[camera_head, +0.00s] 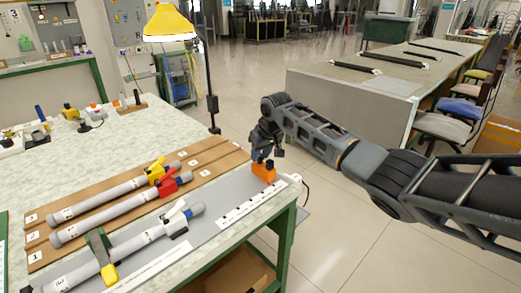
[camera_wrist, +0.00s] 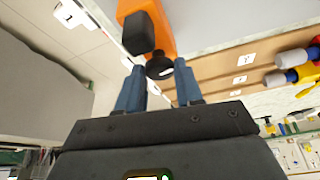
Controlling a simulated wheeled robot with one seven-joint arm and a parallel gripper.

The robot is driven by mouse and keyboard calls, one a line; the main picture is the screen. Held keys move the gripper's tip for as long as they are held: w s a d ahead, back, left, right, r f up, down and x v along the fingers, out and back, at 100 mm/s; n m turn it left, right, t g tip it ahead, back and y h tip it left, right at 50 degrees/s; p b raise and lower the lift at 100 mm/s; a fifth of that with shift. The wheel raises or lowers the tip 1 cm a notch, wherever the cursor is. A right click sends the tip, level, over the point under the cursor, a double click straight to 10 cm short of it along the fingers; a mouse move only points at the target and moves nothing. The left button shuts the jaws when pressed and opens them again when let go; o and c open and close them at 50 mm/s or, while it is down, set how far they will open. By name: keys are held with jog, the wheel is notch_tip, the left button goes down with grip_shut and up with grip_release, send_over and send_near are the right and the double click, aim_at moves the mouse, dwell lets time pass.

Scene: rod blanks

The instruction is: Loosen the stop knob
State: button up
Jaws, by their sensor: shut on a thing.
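The black stop knob (camera_wrist: 159,67) sticks out from the block, between my fingers. My gripper (camera_head: 266,155) is at the block in the head view. In the wrist view my gripper (camera_wrist: 160,72) has its two blue-grey fingertips on either side of the knob, shut on it. The head view is too small to show the knob clearly.
A grey rod (camera_head: 140,240) lies along the plate with a white clamp and a green-and-yellow piece. Two more rods, with yellow (camera_head: 155,170) and red (camera_head: 168,184) clamps, lie on brown boards behind. A white scale strip (camera_head: 248,203) runs along the plate. A lamp (camera_head: 170,24) stands behind.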

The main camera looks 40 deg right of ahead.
jog(key=n, duration=0.1)
jog(key=n+y, duration=0.1)
jog(key=n, duration=0.1)
jog(key=shift+d+f+n, duration=0.1)
jog(key=shift+f+n, duration=0.05)
jog(key=shift+n, duration=0.15)
jog(key=n+y+b, duration=0.1)
jog(key=n+b, duration=0.1)
jog(key=n+y+b, duration=0.1)
jog(key=n+b, duration=0.1)
jog(key=shift+w+d+f+g, duration=0.1)
jog(key=shift+d+g, duration=0.05)
jog(key=shift+g, duration=0.15)
jog(key=n+b, duration=0.2)
jog(key=b, duration=0.1)
jog(key=n+g+y+b, duration=0.1)
jog(key=n+b, duration=0.2)
jog(key=shift+w+d+n+y+b, duration=0.15)
jog(key=shift+n+y+b, duration=0.15)
jog(key=shift+b, duration=0.05)
jog(key=n+g+b, duration=0.1)
jog(key=n+b, duration=0.1)
jog(key=b, duration=0.1)
jog(key=shift+b, duration=0.3)
jog(key=shift+r+n, duration=0.25)
jog(key=shift+n, duration=0.15)
jog(key=o, duration=1)
jog(key=shift+g, duration=0.3)
jog(key=shift+o, duration=0.2)
jog(key=shift+p, duration=0.35)
